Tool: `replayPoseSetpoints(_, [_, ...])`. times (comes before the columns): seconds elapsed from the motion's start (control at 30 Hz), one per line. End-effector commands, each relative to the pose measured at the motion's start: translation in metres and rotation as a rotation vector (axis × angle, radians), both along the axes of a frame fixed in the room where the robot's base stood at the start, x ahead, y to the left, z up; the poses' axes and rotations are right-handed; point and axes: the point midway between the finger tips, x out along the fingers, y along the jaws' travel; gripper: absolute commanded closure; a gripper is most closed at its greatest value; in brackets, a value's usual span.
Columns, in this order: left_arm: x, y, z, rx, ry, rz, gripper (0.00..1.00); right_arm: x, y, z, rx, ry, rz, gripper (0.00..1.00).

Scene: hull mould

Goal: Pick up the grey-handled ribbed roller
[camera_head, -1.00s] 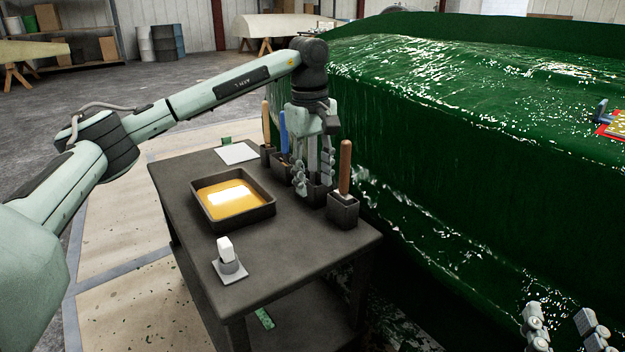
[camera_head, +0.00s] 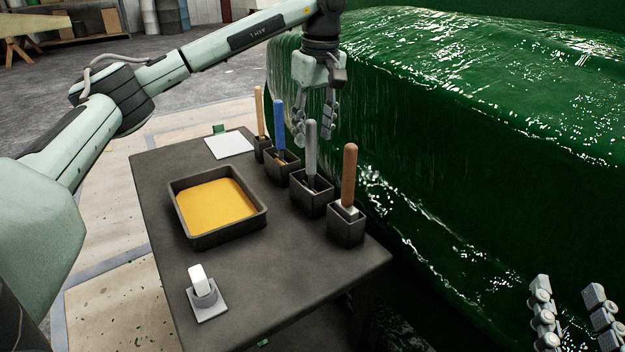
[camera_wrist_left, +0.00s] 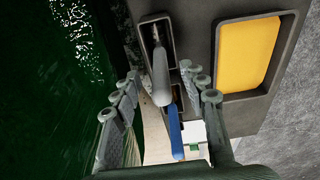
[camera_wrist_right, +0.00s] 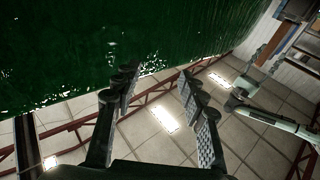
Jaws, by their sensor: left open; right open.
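The grey-handled roller (camera_head: 311,150) stands upright in a dark square holder (camera_head: 309,203) on the cart, third in a row of handled tools. Its ribbed part is down in the holder and cannot be made out. My left gripper (camera_head: 314,140) is open above and behind the holders, close to the grey handle. In the left wrist view the grey handle (camera_wrist_left: 160,78) shows ahead of the open left fingers (camera_wrist_left: 164,88), not held. My right gripper (camera_head: 572,315) is open and empty at the lower right, away from the cart.
A wooden-handled tool (camera_head: 348,176), a blue-handled tool (camera_head: 279,128) and another wooden-handled tool (camera_head: 259,112) stand in neighbouring holders. A tray (camera_head: 185,225) of yellow liquid and a small white item (camera_head: 202,286) sit on the cart (camera_head: 270,300). The glossy green hull (camera_head: 450,150) rises close behind.

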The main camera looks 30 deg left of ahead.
Motion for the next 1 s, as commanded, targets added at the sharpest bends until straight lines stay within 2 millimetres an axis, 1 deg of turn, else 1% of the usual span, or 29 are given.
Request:
replayPoseSetpoints(0.1, [0.0,0.002,-0.015,0.002,0.004,0.0,0.57,-0.003,0.003,0.008,0.022,-0.04,0.008,0.58])
replayPoseSetpoints(0.27, [0.002,0.006,-0.033,0.001,0.004,0.001,0.57,-0.008,0.006,0.022,0.055,-0.104,0.018,0.58])
replayPoseSetpoints(0.4, [0.006,0.013,-0.054,0.001,0.003,0.003,0.57,-0.014,0.009,0.038,0.096,-0.183,0.028,0.58])
replayPoseSetpoints(0.5, [0.006,0.014,-0.067,0.001,0.004,0.001,0.57,-0.015,0.008,0.044,0.106,-0.215,0.025,0.58])
replayPoseSetpoints(0.6, [0.006,0.015,-0.073,0.001,0.002,0.001,0.57,-0.016,0.007,0.047,0.111,-0.232,0.024,0.58])
replayPoseSetpoints(0.83, [0.007,0.015,-0.074,0.0,0.001,0.0,0.57,-0.016,0.007,0.048,0.112,-0.236,0.024,0.58])
replayPoseSetpoints(0.87, [0.007,0.015,-0.074,0.0,0.001,0.0,0.59,-0.016,0.007,0.048,0.112,-0.236,0.024,0.58])
replayPoseSetpoints(1.0, [0.007,0.015,-0.073,0.0,0.001,0.0,0.77,-0.016,0.007,0.048,0.112,-0.236,0.024,0.58])
